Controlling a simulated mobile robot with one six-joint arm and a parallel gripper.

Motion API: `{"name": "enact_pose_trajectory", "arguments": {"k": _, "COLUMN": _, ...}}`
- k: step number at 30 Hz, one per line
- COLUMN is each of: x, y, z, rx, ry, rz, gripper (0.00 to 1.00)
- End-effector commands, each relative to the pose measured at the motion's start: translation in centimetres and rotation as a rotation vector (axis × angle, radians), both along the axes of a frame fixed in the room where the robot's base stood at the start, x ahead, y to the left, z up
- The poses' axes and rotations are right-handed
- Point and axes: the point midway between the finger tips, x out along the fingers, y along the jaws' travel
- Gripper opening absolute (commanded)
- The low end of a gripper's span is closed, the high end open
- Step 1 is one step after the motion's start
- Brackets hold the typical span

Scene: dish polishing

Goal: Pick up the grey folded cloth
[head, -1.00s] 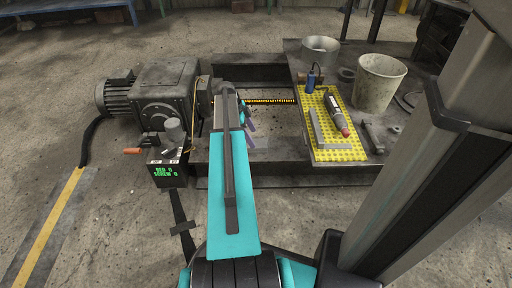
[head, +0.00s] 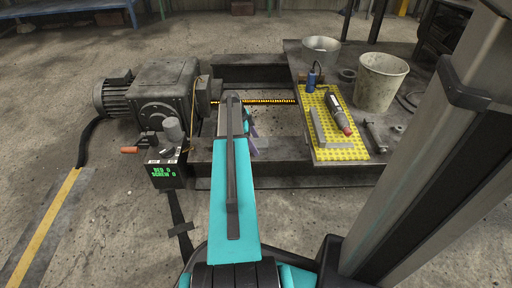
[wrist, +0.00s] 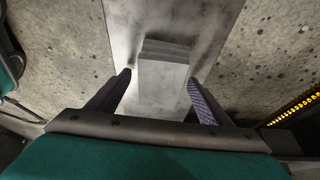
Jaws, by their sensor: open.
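The grey folded cloth (wrist: 165,82) shows in the wrist view as a layered pale block lying on a grey plate (wrist: 122,22). My gripper (wrist: 160,79) is open, with one purple finger on each side of the cloth. The fingertips come alongside it; I cannot tell whether they touch it. In the head view my arm hides the cloth, and only a bit of a purple finger (head: 254,142) shows beside the arm.
A motor with gearbox (head: 150,92) and a control box with a green display (head: 165,172) stand left of my arm. On the right, a yellow mat (head: 340,154) holds a polishing tool (head: 337,112) and an angle piece, near a bucket (head: 380,84).

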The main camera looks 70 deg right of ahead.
Motion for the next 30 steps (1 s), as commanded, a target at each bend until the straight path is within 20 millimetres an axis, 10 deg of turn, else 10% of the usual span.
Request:
{"name": "enact_pose_trajectory", "arguments": {"k": 10, "x": 0.03, "y": 0.01, "z": 0.02, "rx": 0.000, "ry": 0.000, "rz": 0.000, "gripper": 0.73}}
{"name": "enact_pose_trajectory", "arguments": {"k": 18, "x": 0.04, "y": 0.01, "z": 0.03, "rx": 0.000, "ry": 0.000, "rz": 0.000, "gripper": 0.29}}
{"name": "enact_pose_trajectory", "arguments": {"k": 30, "x": 0.06, "y": 0.02, "z": 0.36, "rx": 0.000, "ry": 0.000, "rz": 0.000, "gripper": 0.28}}
